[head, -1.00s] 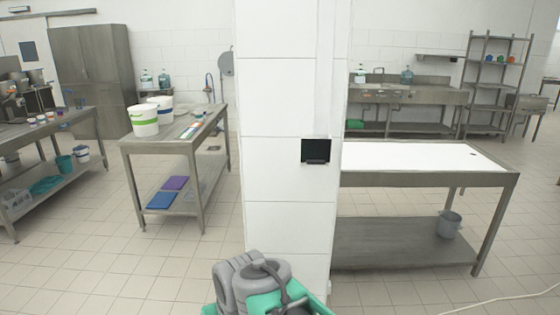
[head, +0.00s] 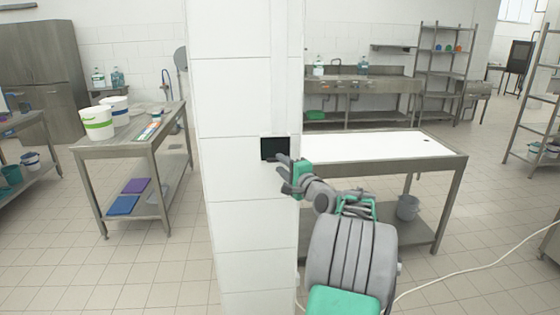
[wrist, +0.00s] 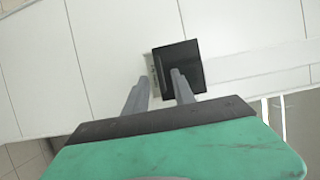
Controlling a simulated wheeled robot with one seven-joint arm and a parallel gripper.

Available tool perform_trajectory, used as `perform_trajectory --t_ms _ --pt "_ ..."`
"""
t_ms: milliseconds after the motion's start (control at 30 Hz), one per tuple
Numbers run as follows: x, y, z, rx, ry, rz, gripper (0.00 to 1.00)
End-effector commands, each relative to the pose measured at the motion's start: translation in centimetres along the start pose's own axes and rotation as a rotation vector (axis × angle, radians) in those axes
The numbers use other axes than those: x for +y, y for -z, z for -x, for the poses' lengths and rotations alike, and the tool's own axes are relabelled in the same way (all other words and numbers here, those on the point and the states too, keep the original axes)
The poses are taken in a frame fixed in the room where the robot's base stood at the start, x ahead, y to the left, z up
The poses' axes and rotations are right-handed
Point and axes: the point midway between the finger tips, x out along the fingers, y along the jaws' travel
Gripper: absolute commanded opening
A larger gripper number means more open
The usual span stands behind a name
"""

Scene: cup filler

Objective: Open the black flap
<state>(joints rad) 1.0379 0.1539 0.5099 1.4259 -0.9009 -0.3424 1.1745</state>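The black flap (head: 274,148) is a small dark square on a pale mount on the white tiled pillar (head: 240,220). It lies flat and upright against the pillar, with a small ledge along its lower edge. My gripper (head: 281,172) is at the flap's lower right in the head view and hides part of that edge. In the wrist view the flap (wrist: 187,60) is just beyond the fingertips. The two grey fingers of my gripper (wrist: 160,77) are apart with nothing between them. The right finger overlaps the flap in the picture; I cannot tell whether it touches.
A steel table with a white top (head: 375,147) stands right of the pillar. A steel table (head: 130,135) with white buckets (head: 97,123) stands to the left. A pale cable (head: 480,265) lies on the floor at right. Tiled floor is open left of the pillar.

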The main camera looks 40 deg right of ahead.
Motion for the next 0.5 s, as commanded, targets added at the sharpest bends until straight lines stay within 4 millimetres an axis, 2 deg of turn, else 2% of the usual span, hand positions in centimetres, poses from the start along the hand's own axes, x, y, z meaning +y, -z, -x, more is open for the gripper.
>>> perform_trajectory --t_ms 133,367,500 --pt "-0.1 0.0 -1.6 0.000 0.000 0.001 0.31" --pt "0.0 0.0 -1.8 0.001 -0.001 0.002 0.31" --pt "0.0 0.0 -1.8 0.001 -0.001 0.002 0.22"
